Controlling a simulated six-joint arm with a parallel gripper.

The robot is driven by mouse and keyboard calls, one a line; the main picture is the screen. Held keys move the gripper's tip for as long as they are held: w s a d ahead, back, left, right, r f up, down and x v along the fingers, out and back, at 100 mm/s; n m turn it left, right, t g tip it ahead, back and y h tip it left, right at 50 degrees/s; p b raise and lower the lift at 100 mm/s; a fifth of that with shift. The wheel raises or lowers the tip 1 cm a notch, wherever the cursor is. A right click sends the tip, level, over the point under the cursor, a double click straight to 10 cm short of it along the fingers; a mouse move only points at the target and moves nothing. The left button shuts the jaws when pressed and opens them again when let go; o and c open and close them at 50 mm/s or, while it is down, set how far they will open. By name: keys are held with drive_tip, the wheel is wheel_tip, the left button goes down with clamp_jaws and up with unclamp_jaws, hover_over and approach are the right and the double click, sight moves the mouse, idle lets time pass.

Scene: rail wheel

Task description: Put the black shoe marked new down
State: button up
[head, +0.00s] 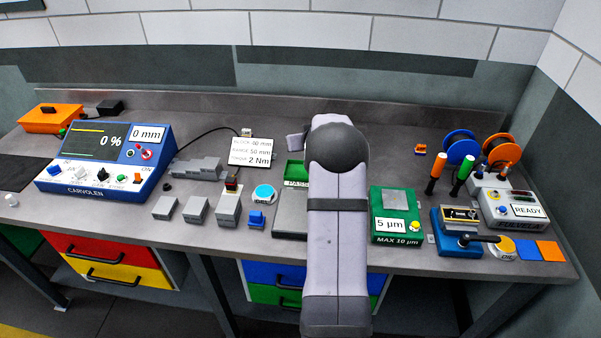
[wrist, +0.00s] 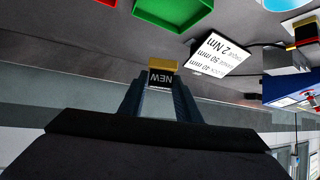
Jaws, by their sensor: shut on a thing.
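The black shoe marked NEW (wrist: 161,79) is between my gripper's fingertips (wrist: 163,88) in the wrist view. Its white lettering shows upside down, and a tan-gold strip runs along one edge. My gripper is shut on it, and the shoe looks held in the air, clear of the bench surface. In the head view my own arm hides the shoe and the fingers.
A green tray labelled PASS (head: 295,170) is partly behind my arm; a green tray (wrist: 172,12) also shows in the wrist view. A white sign (head: 251,152) stands left of it. A green gauge box (head: 396,217) is right. Bare bench lies behind.

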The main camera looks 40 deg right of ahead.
drive_tip(key=shift+f+b, duration=2.55)
drive_tip(key=shift+f, duration=2.5)
drive_tip(key=shift+f, duration=0.15)
drive_tip(key=o, duration=0.9)
drive_tip(key=shift+c, duration=0.2)
drive_tip(key=shift+r, duration=0.25)
drive_tip(key=v, duration=1.2)
drive_tip(key=shift+b, duration=0.35)
